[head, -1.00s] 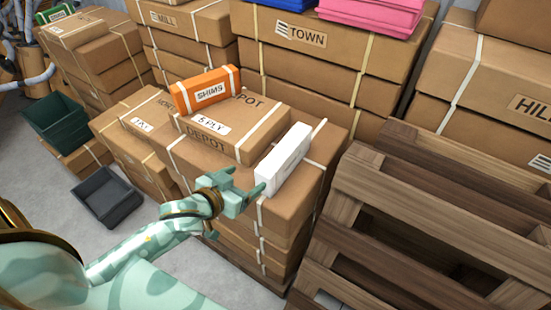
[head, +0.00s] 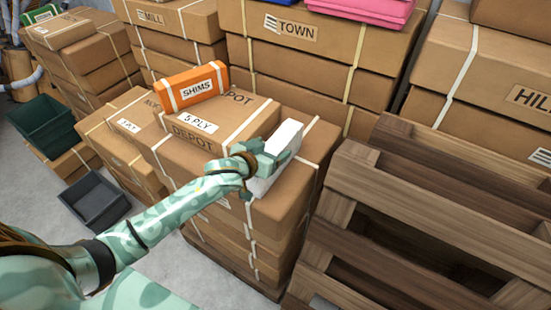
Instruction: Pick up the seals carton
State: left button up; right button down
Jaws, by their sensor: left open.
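A white carton (head: 284,150) lies on top of the strapped brown boxes, near their front right edge. It is the likely seals carton, though I can read no label on it. My left gripper (head: 268,160) is open at the carton's near left side, overlapping it in the head view. I cannot tell whether the fingers touch it. The gripper and wrist hide part of the carton's left side. My right gripper is not in view.
An orange SHIMS carton (head: 192,90) stands on the 5 PLY box (head: 222,120) behind left. A wooden pallet crate (head: 430,200) stands close on the right. Green (head: 42,123) and grey (head: 94,201) bins are at the left. Taller box stacks (head: 300,60) stand behind.

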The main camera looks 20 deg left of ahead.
pick_arm(q)
jog(key=shift+w+f, duration=0.15)
jog(key=shift+w, duration=0.15)
jog(key=c, duration=1.6)
jog(key=shift+r, duration=0.25)
